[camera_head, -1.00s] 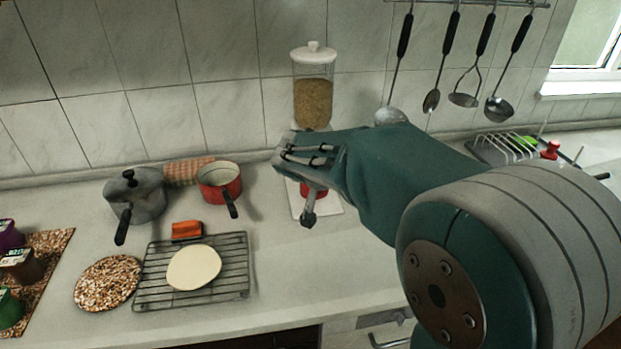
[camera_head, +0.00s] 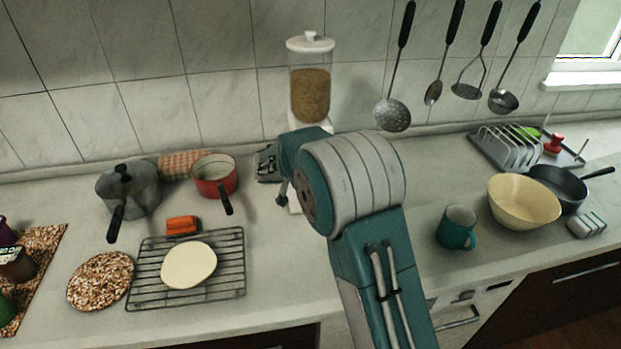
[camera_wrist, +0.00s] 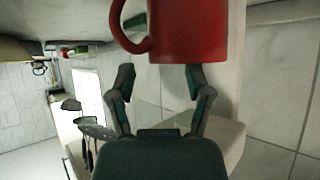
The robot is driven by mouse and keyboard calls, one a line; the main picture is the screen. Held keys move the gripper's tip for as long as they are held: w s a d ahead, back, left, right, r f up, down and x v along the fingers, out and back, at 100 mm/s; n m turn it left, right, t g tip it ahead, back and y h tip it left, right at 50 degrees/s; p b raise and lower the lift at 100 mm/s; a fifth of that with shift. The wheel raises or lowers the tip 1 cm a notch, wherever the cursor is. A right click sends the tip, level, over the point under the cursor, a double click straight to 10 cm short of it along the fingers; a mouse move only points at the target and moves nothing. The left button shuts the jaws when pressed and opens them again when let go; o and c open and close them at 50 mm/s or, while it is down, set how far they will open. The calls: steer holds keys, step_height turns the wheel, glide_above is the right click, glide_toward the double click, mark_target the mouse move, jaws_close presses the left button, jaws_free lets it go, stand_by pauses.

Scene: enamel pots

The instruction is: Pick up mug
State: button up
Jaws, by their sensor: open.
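A red mug (camera_wrist: 190,30) fills the top of the wrist view, with its handle at the left. Its upper part is cut off by the frame edge. My gripper (camera_wrist: 160,80) is open, with its two fingers spread just below the mug in that picture; I cannot tell if they touch it. In the head view my gripper (camera_head: 268,164) is partly hidden behind my arm, near the jar's base. The red mug is hidden there by my arm. A teal mug (camera_head: 456,228) stands on the counter to the right of my arm.
A grain jar (camera_head: 311,85) stands behind my gripper. A red saucepan (camera_head: 214,178), a grey pot (camera_head: 140,188) and a wire rack (camera_head: 225,271) are at left. A cream bowl (camera_head: 522,203) and dark pan (camera_head: 557,187) are at right. Utensils hang above.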

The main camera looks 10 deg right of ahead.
steer(key=x, duration=0.5)
steer(key=shift+w+f, duration=0.1)
jaws_close()
